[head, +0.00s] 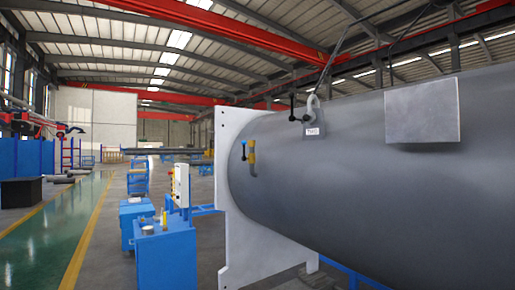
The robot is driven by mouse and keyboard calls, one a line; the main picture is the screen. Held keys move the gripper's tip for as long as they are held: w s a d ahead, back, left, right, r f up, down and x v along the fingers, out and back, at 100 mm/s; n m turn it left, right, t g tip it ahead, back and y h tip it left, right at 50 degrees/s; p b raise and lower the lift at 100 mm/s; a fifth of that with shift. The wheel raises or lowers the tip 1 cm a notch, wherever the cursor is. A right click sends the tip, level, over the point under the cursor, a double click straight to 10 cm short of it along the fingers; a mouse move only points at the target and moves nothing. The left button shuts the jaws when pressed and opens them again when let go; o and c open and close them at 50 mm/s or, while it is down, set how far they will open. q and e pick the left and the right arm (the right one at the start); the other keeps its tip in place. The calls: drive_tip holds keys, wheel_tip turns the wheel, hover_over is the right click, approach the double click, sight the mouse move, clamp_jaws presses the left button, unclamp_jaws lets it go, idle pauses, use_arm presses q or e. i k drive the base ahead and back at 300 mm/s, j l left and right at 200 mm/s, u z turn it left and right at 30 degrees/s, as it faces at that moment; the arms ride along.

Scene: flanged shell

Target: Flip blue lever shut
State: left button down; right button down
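The small blue lever (245,144) is on the near side of the big grey shell (380,180), close to the white flange plate (228,130). It sits at the upper left of a yellow-brass valve (252,158) that stands upright against the shell. The lever is too small to tell its exact angle or whether the valve is open or shut. Neither of my grippers is in view.
A black lever (293,106) and a lifting shackle (313,106) sit higher on the shell. A grey box (422,110) juts out at right. Blue cabinets (165,255) stand left of the flange. The green walkway (60,225) is clear.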

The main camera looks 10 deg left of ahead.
sight(244, 149)
drive_tip(key=i+j+z, duration=0.45)
drive_tip(key=i+j, duration=0.2)
drive_tip(key=i, duration=0.15)
drive_tip(key=i+j+z, duration=0.4)
drive_tip(key=i+j, duration=0.25)
drive_tip(key=j, duration=0.2)
